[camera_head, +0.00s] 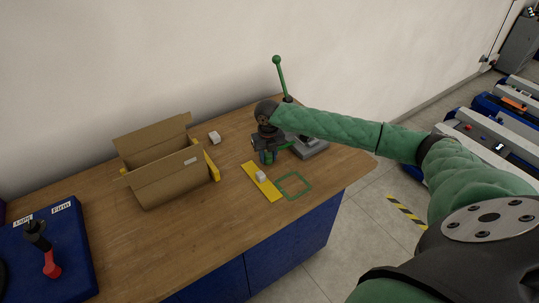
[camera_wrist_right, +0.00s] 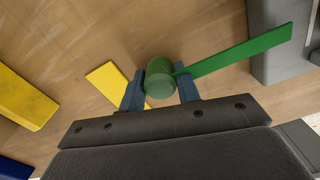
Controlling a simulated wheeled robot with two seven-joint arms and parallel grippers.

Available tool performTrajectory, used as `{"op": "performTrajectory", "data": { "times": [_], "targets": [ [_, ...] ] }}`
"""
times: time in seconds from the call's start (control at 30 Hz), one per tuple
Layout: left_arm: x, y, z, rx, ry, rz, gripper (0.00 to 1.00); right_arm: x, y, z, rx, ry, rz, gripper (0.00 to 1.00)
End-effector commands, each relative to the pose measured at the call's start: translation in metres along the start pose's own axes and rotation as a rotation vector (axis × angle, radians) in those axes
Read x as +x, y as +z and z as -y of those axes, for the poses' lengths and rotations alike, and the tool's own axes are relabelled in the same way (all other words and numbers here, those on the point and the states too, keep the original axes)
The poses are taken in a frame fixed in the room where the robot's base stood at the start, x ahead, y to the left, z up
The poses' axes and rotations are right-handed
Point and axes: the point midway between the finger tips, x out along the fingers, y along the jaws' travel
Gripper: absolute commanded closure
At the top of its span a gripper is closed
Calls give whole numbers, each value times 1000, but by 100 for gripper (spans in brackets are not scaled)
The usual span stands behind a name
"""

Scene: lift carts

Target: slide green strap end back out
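My right gripper (camera_head: 268,156) reaches down at the grey device (camera_head: 312,148) near the table's right end. In the right wrist view, its two blue-grey fingers (camera_wrist_right: 160,90) stand on either side of a green cylinder, the green strap end (camera_wrist_right: 160,76), and appear closed on it. From the cylinder the flat green strap (camera_wrist_right: 240,54) runs up and right toward a grey block (camera_wrist_right: 277,45). Where the strap enters the device is not clear in the head view. My left gripper is not in view.
A green lever (camera_head: 280,78) stands upright by the device. An open cardboard box (camera_head: 170,178) stands left.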

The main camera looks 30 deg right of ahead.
Motion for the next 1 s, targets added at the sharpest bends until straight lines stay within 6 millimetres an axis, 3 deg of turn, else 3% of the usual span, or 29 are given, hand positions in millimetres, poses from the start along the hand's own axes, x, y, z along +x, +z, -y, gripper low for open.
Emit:
{"op": "performTrajectory", "data": {
  "times": [0.1,0.47,1.0],
  "targets": [
    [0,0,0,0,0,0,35,-1,0,0,0,0,1,48],
    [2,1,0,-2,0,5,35,-4,0,0,-1,0,1,48],
    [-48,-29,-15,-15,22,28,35,-71,1,0,-1,0,1,48]
  ]
}}
